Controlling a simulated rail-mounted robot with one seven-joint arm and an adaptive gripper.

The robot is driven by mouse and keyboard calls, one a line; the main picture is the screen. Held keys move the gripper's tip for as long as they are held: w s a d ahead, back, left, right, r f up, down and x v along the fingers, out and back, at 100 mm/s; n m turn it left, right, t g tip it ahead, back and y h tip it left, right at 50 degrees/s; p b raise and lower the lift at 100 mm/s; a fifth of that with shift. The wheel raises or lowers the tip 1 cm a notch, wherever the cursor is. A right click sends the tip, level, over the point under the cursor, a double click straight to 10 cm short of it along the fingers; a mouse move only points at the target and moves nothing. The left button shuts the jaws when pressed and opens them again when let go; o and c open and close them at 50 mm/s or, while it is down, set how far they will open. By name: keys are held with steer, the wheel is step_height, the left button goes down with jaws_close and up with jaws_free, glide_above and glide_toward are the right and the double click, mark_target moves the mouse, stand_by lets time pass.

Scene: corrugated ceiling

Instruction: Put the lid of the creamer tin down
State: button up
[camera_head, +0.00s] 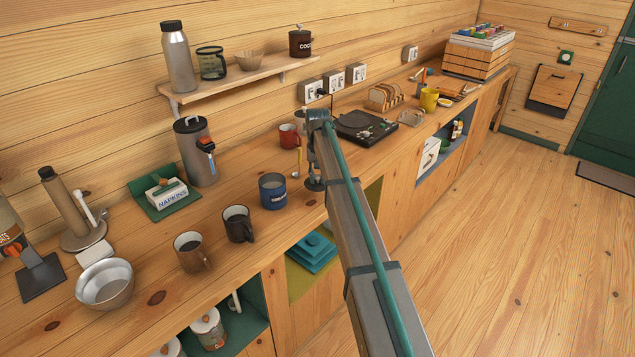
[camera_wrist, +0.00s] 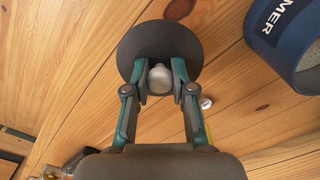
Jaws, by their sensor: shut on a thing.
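The creamer tin (camera_head: 273,192) is blue and stands on the wooden counter without its lid. In the wrist view its open mouth and lettering "MER" show at the upper right, on the blue wall (camera_wrist: 268,40) of the tin, with pale contents inside. My gripper (camera_wrist: 160,80) is shut on the pale round knob of the lid (camera_wrist: 138,42), a dark disc. The lid is beside the tin, apart from it, over bare counter boards. I cannot tell whether it touches the counter. In the head view my gripper (camera_head: 314,180) is just right of the tin, partly hidden by my arm.
A black mug (camera_head: 238,226) and a brown mug (camera_head: 189,254) stand left of the tin. A red mug (camera_head: 288,136) is behind. A dark hob (camera_head: 364,127) lies to the right. A metal bowl (camera_head: 104,286) is far left. The counter's front edge is close to my gripper.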

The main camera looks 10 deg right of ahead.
mark_target(317, 184)
steer(key=shift+w+f, duration=0.35)
steer(key=shift+f+p, duration=0.6)
steer(key=shift+f, duration=1.1)
jaws_close()
steer(key=shift+f, duration=0.2)
steer(key=o, duration=0.9)
jaws_free()
steer(key=shift+r, duration=0.15)
step_height(317, 184, up, 12)
steer(key=b, duration=0.3)
steer(key=shift+r, duration=0.1)
